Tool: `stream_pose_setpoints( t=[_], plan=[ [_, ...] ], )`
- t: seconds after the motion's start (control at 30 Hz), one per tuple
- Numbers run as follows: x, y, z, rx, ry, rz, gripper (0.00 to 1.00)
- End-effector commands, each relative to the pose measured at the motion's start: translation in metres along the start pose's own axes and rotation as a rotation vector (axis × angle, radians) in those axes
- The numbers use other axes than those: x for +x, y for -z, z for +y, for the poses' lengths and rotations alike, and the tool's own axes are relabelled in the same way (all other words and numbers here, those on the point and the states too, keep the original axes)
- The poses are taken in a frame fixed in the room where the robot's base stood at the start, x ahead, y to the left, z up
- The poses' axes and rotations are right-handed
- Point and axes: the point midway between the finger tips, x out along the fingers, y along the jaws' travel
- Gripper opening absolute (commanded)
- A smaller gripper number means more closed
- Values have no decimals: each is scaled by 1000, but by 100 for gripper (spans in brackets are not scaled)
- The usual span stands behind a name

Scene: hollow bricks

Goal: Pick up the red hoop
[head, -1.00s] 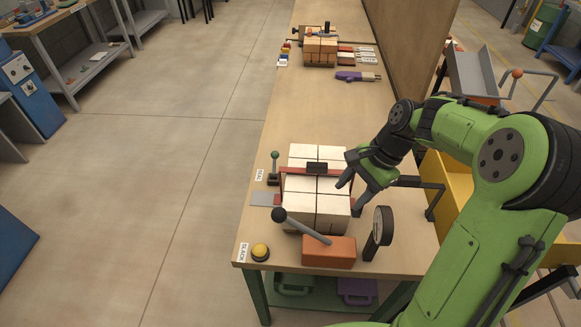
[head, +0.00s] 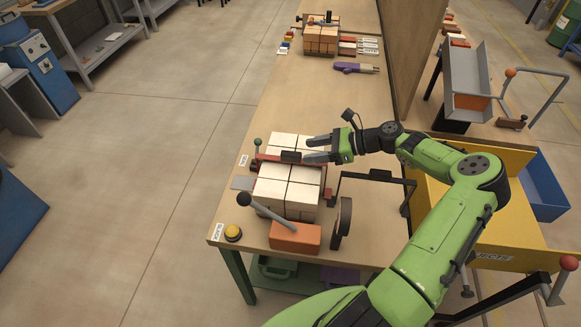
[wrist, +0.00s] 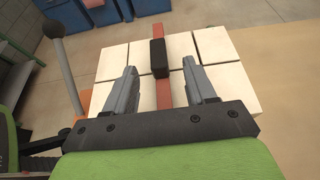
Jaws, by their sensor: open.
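The red hoop (head: 266,157) spans the top of a stack of white bricks (head: 285,194), with a black block (head: 291,156) at its middle. It also shows in the wrist view as a red strip (wrist: 163,94) with the black block (wrist: 159,57) on it. My gripper (head: 306,148) is open and empty above the bricks, close to the black block. In the wrist view my gripper (wrist: 160,78) has one finger on each side of the red strip, and the block lies just past the fingertips. Contact cannot be told.
An orange block with a ball-ended lever (head: 294,237) and an upright dark disc (head: 342,222) stand in front. A black bar frame (head: 372,177) stands right of the bricks. A yellow button (head: 233,233) is near the front left corner.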

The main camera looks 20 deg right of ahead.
Motion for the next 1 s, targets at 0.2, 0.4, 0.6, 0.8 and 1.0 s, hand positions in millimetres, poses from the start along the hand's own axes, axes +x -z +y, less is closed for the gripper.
stream_pose_setpoints(
  t=[0.2, 0.4, 0.6, 0.8, 1.0],
  plan=[
    [30, 0, 1, -2, -3, 0, 55],
    [65, 0, 2, -1, -2, 1, 55],
    [71, 0, 2, -1, 0, 1, 55],
    [71, 0, 2, -1, 0, 1, 35],
    [71, 0, 2, -1, 0, 1, 5]
  ],
)
